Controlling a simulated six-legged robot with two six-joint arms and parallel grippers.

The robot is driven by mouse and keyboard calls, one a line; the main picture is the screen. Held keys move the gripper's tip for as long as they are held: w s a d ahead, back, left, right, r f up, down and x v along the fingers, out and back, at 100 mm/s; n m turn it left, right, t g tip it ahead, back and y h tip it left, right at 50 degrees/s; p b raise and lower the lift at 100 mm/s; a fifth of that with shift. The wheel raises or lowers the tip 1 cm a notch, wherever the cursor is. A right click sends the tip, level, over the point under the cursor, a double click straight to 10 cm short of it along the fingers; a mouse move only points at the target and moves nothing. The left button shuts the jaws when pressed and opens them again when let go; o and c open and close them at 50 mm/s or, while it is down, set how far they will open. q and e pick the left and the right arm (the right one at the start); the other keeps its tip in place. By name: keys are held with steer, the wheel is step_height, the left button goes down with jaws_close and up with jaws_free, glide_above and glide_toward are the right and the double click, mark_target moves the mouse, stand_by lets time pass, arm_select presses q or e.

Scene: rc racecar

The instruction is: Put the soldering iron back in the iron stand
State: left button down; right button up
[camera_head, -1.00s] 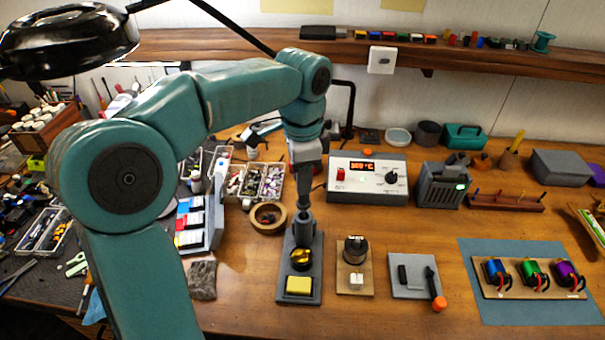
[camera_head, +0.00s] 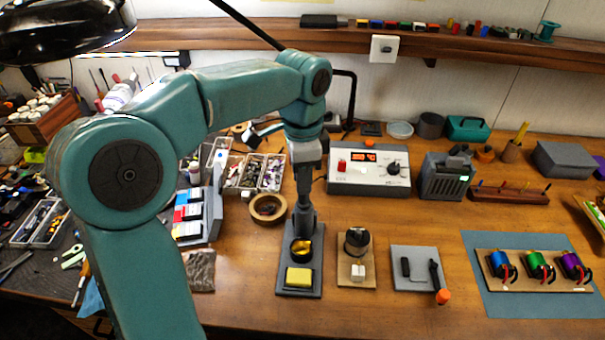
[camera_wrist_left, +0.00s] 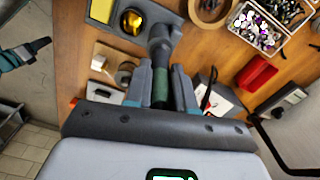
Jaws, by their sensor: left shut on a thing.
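The iron stand (camera_head: 312,284) is a dark grey base with a yellow sponge, brass wool in a round cup, and a grey upright holder at the back. My left gripper (camera_head: 304,190) points down just above the holder. In the left wrist view its fingers (camera_wrist_left: 160,88) are shut around the soldering iron's dark green handle (camera_wrist_left: 159,92). The iron's front end runs to the holder (camera_wrist_left: 164,38), and its tip is hidden. I cannot tell how deep it sits there. My right gripper is not in view.
The soldering station (camera_head: 368,178) stands behind and to the right of the stand. A tape roll (camera_head: 267,208) lies close to the left. A wooden board with a round part (camera_head: 357,275) and a grey plate (camera_head: 418,278) lie to the right.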

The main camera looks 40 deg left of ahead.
arm_select(q)
steer(key=shift+f, duration=0.1)
steer(key=shift+c, duration=2.4)
jaws_free()
steer(key=shift+r+p, duration=4.3)
steer(key=shift+r, duration=0.25)
